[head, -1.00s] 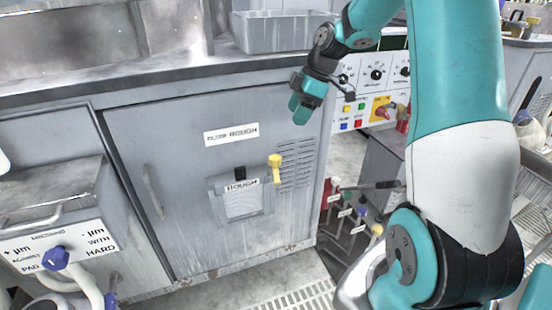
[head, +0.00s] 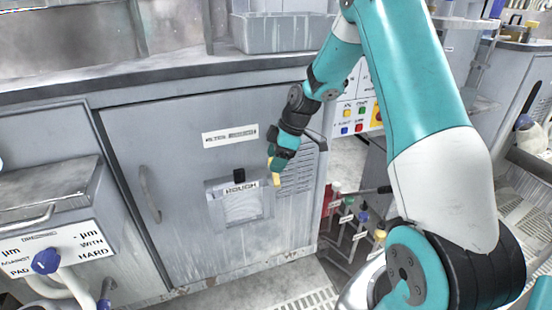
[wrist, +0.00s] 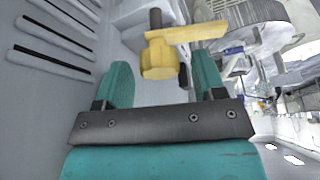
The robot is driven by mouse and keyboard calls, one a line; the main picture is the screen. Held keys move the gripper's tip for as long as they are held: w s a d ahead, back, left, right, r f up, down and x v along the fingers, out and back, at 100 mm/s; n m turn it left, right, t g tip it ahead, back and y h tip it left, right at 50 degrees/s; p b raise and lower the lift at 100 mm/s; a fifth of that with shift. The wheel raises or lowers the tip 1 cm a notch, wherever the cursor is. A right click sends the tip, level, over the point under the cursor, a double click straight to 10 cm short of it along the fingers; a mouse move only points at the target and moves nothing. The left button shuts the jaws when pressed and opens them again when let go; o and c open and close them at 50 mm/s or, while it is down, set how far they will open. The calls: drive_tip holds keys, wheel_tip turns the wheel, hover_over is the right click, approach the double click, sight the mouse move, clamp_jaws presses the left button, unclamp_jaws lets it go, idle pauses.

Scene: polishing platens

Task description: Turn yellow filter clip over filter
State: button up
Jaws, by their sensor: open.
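The yellow filter clip (head: 276,179) is on the cabinet door at the right edge of the filter (head: 241,207) labelled ROUGH. My gripper (head: 273,164) is at the clip and partly hides it. In the wrist view, the clip's round hub (wrist: 159,60) shows between the two open teal fingers (wrist: 162,75), and its lever points right, past the right fingertip. I cannot tell whether a finger touches it. A black clip (head: 239,174) sits at the filter's top edge and also shows in the wrist view (wrist: 155,18).
The grey cabinet door (head: 170,200) has a handle at left and vent slots (head: 297,175) right of the clip. A control panel (head: 362,110) and several coloured valves (head: 350,215) are further right. A grey bin (head: 285,32) stands on the counter above.

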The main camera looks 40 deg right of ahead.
drive_tip(key=c, duration=0.9)
drive_tip(key=shift+m, duration=0.3)
drive_tip(key=m+t+h+p, duration=0.1)
drive_tip(key=m, duration=0.2)
drive_tip(key=shift+r+m, duration=0.15)
drive_tip(key=shift+m, duration=0.15)
drive_tip(key=m+h+p, duration=0.1)
drive_tip(key=m, duration=0.2)
drive_tip(key=shift+s+a+t, duration=0.1)
drive_tip(key=shift+a+t, duration=0.05)
drive_tip(key=shift+t, duration=0.25)
drive_tip(key=m+h+p, duration=0.2)
drive_tip(key=m, duration=0.2)
drive_tip(key=shift+m, duration=0.4)
drive_tip(key=shift+m+h+p, duration=0.45)
drive_tip(key=shift+m+h, duration=0.15)
drive_tip(key=shift+m, duration=0.8)
